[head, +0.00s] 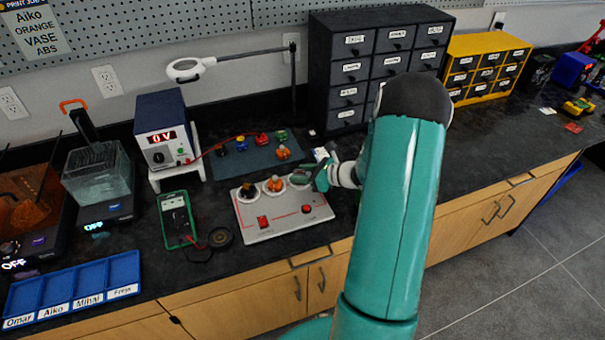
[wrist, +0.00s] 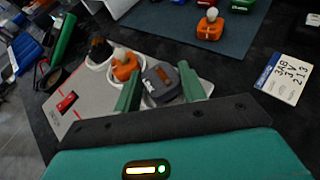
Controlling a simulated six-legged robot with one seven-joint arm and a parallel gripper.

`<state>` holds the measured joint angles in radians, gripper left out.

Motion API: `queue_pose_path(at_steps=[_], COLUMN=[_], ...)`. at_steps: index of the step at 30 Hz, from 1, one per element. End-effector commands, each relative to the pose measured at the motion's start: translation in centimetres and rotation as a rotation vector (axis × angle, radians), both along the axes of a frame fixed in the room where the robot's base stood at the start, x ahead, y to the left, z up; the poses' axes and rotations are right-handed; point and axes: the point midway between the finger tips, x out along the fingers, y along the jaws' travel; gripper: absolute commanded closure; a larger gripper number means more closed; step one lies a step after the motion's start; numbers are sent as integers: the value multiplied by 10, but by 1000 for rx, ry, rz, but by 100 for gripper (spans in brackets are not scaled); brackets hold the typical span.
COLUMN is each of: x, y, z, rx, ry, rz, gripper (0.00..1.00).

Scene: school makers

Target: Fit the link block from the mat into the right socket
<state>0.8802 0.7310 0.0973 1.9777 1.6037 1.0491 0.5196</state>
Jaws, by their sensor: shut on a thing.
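The grey socket board (head: 285,212) lies on the bench. A dark block (head: 247,189) sits in its left socket and an orange block (head: 274,184) with a white bulb in its middle socket. Its right socket (head: 300,178) is partly covered by my gripper (head: 317,178). In the wrist view my gripper (wrist: 160,90) is shut on a dark grey block (wrist: 162,82) with a brown inset, which I take as the link block. The block is at the board's right end, beside the orange block. Whether it is seated or just above the socket cannot be told.
The blue-grey mat (head: 232,166) behind the board holds several coloured blocks. A power supply (head: 163,130) reading 0 V, a green multimeter (head: 178,219) and a blue tray (head: 75,285) stand to the left. A card (wrist: 284,82) lies right of the board. Drawers (head: 375,65) stand behind.

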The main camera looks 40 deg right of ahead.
Motion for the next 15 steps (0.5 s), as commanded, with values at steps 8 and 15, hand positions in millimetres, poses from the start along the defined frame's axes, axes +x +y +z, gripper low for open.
queue_pose_path(at_steps=[8, 15], x=[0, 0], y=[0, 0], z=[-3, -8], rx=[1, 2], ry=[0, 1], rz=[0, -1], gripper=[81, 81])
